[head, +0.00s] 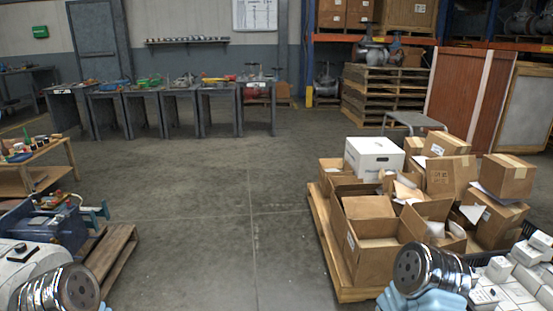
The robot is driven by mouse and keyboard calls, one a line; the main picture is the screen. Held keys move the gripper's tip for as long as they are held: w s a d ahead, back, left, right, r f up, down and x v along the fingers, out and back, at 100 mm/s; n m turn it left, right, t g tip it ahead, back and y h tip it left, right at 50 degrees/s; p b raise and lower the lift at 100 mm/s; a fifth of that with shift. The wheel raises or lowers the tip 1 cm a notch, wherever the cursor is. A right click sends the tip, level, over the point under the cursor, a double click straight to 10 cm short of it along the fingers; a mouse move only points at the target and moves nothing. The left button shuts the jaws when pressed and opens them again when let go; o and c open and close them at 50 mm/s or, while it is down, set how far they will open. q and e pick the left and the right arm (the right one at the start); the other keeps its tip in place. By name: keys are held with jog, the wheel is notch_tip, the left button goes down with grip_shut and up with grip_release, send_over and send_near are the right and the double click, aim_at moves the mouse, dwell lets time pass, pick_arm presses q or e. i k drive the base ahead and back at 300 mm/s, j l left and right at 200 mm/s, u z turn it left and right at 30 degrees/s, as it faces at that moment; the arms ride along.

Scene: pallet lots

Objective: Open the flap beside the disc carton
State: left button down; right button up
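Several brown cardboard cartons stand on a wooden pallet (322,222) at the right. Some have raised flaps, such as the open carton (384,247) at the front. A closed white carton (374,157) with hand holes stands at the back of the pallet. I cannot tell which carton is the disc carton; no disc mark is readable. The flap beside it cannot be singled out. Chrome, round-ended parts of my arms show at the bottom left and bottom right. No fingertips of my left or right gripper show.
White boxes (526,254) fill a dark crate at the lower right. Another pallet (112,255) with equipment stands at the lower left. The concrete floor between the two pallets is clear. A grey step stool (414,120) and stacked pallets (383,95) stand behind the cartons.

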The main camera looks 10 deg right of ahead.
aim_at(358, 187)
jog(key=i+j+z, duration=0.1)
jog(key=i+z, duration=0.3)
jog(key=i+j+z, duration=0.25)
jog(key=i+z, duration=0.2)
jog(key=i+j+z, duration=0.65)
jog(key=z, duration=0.2)
jog(key=j, duration=0.1)
